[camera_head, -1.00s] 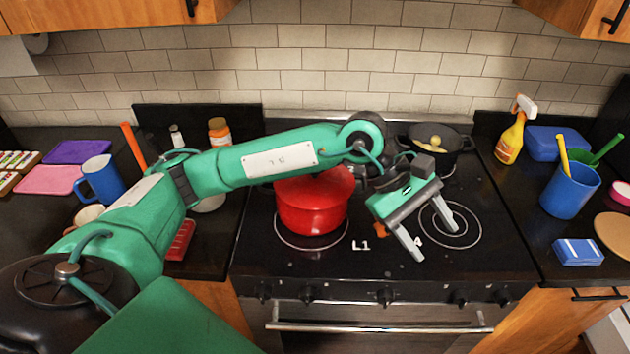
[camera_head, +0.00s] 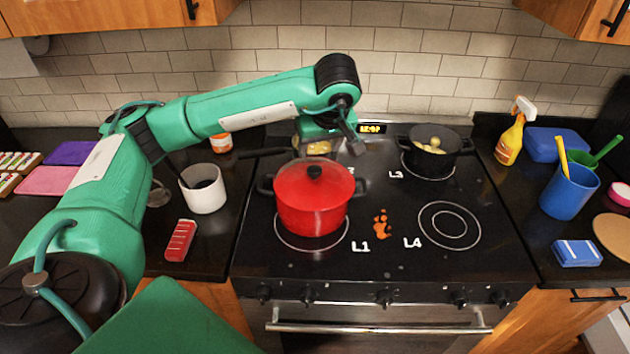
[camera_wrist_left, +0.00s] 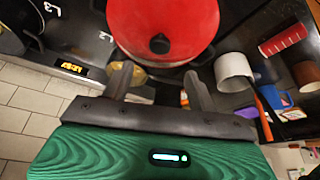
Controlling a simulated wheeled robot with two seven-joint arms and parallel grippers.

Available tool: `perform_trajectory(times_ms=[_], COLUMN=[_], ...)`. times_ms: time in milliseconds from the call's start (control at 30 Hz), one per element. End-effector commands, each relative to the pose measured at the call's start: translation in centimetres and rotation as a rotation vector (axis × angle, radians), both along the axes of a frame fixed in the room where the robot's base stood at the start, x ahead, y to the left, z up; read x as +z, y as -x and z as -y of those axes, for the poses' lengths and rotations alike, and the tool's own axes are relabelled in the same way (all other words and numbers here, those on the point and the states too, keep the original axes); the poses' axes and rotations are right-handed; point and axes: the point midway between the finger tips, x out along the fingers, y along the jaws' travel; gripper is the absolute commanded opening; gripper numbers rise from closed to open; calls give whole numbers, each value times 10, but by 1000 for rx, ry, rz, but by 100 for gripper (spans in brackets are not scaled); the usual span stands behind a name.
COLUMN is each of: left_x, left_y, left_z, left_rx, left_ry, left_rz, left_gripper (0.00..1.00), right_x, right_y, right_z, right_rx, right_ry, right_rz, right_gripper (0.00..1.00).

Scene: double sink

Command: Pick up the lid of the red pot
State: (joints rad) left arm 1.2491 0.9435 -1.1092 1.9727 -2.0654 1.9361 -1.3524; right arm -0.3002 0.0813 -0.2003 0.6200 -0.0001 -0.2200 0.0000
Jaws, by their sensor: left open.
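The red pot (camera_head: 309,214) stands on the front left burner with its red lid (camera_head: 291,186) on. A black knob (camera_head: 314,172) sits on top of the lid. My left gripper (camera_head: 326,138) is behind the pot, its jaws apart and empty. In the left wrist view the gripper (camera_wrist_left: 158,78) has its two fingers spread, with the lid (camera_wrist_left: 180,18) and its knob (camera_wrist_left: 160,44) beyond the fingertips. The fingers do not touch the knob. My right gripper is not in view.
A pan with yellow food (camera_head: 319,148) is behind the pot, partly hidden, under my gripper. A black pot (camera_head: 445,165) stands on the back right burner. A white cup (camera_head: 204,190) is left of the stove. Orange bits (camera_head: 381,223) lie right of the red pot.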

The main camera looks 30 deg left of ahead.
Motion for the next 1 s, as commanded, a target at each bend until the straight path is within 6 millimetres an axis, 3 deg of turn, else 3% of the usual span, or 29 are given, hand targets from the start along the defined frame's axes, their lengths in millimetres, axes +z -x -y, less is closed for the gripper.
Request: perform_trajectory(times_ms=[100, 433, 700, 1000], left_x=[-17, -41, -75, -83], left_y=[-4, -9, -15, -17], left_z=[-7, -12, -20, -22], left_rx=[2, -1, 1, -1], left_ry=[0, 2, 1, 2], left_rz=[-3, -3, -2, 1], left_gripper=[59, 59, 59, 59], right_x=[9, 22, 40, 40], right_y=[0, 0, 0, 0], right_z=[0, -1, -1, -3], right_rx=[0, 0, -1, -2], right_ry=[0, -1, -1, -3], right_rz=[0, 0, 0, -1], right_gripper=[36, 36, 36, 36])
